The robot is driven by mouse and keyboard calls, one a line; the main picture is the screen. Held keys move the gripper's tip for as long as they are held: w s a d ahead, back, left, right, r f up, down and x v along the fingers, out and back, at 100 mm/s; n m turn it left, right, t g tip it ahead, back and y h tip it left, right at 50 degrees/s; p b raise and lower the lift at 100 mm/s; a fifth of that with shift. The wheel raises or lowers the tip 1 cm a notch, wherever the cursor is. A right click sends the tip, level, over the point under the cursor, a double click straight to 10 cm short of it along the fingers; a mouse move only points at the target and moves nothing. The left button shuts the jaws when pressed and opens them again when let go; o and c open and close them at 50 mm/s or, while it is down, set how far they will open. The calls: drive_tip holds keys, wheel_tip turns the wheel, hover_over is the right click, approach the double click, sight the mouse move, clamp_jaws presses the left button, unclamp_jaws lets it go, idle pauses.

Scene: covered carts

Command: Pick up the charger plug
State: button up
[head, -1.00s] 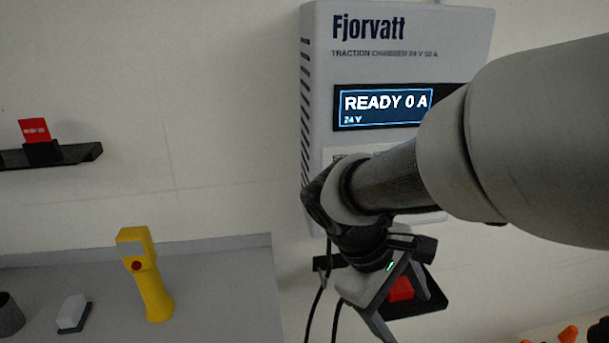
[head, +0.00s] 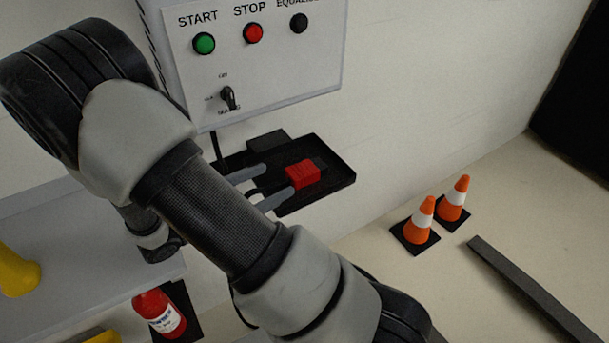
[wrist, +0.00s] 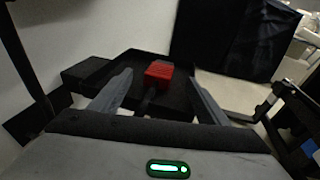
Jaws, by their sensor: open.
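The charger plug (head: 302,175) is a red block lying on a small black shelf tray (head: 338,174) below the charger. In the wrist view the plug (wrist: 158,72) sits ahead, near the centre line between the fingers, with a dark lead running back toward my palm. My gripper (head: 281,180) is open, its two grey fingers reaching over the tray toward the plug. In the wrist view my gripper (wrist: 160,77) has a finger on each side, apart from the plug. The plug looks about level with or just beyond the fingertips. My arm hides the palm in the head view.
The charger panel (head: 270,70) with buttons and a key switch hangs just above the tray. A dark block (head: 267,142) is at the tray's back. Two orange cones (head: 420,222) and a dark floor bar (head: 530,285) lie right. A red extinguisher (head: 160,313) is lower left.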

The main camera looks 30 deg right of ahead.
sight(299, 171)
drive_tip(key=shift+f+b+x, duration=0.2)
drive_tip(key=shift+f+x, duration=0.05)
drive_tip(key=shift+x, duration=1.7)
drive_tip(key=shift+f+b+x, duration=0.15)
drive_tip(key=shift+f+x, duration=0.05)
drive_tip(key=shift+x, duration=1.7)
